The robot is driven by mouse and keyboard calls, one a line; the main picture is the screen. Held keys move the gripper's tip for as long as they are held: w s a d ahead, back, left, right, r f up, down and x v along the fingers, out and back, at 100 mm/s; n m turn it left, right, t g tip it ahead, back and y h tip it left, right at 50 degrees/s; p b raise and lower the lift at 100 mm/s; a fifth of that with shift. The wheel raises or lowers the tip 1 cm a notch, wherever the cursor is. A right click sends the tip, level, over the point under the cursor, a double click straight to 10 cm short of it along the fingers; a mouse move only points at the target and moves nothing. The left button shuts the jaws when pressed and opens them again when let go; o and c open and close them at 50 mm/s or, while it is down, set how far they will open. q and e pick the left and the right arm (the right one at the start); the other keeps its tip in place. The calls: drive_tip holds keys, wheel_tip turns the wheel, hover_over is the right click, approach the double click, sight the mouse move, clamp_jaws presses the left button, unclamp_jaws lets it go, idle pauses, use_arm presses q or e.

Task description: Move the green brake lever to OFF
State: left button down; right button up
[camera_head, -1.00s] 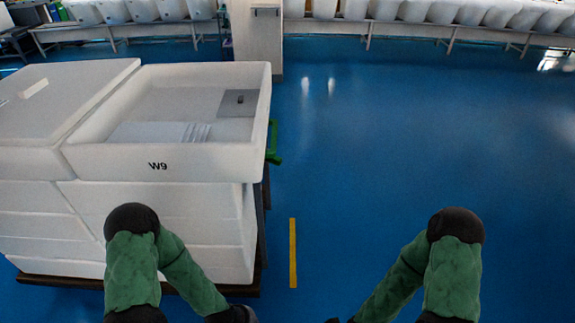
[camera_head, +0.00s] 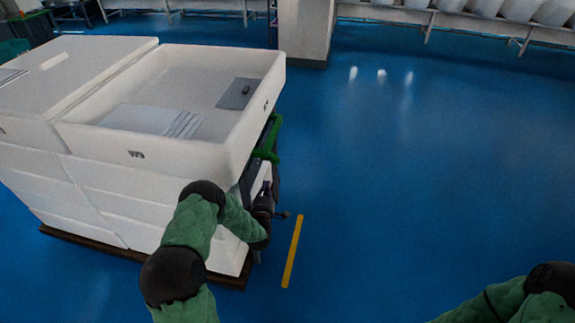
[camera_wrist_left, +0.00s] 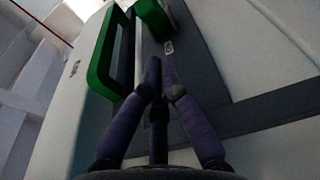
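A green bar (camera_head: 268,140) sticks out from the right side of the cart of white crates in the head view. In the left wrist view, a green loop (camera_wrist_left: 103,58) stands at the upper left and a green block (camera_wrist_left: 153,18) at the top centre. I cannot tell which is the brake lever, and no ON or OFF mark is readable. My left gripper (camera_head: 280,214) is below the green bar, beside the cart's side. In the wrist view its fingertips (camera_wrist_left: 160,66) are close together and empty, a little below the green block. My right gripper is out of view.
Stacked white crates (camera_head: 110,190) on a dark base (camera_head: 150,262) stand close left of my left arm. A yellow floor strip (camera_head: 292,252) lies right of the gripper. The blue floor to the right is clear. A pale pillar (camera_head: 304,30) stands behind.

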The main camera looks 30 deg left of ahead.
use_arm(q)
drive_tip(key=shift+w+a+r, duration=0.1)
drive_tip(key=shift+r, duration=0.1)
drive_tip(key=b, duration=0.3)
approach(270, 161)
drive_tip(key=x, duration=0.4)
drive_tip(key=shift+w+a+r, duration=0.1)
drive_tip(key=shift+w+a, duration=0.05)
drive_tip(key=shift+a, duration=0.05)
drive_tip(key=shift+w+a, duration=0.2)
drive_tip(key=shift+w, duration=0.3)
drive_tip(key=shift+d+n+y, duration=0.1)
drive_tip(key=shift+n+y, duration=0.2)
drive_tip(key=shift+w+d+y, duration=0.15)
drive_tip(key=shift+w+y, duration=0.05)
drive_tip(key=shift+y, duration=0.1)
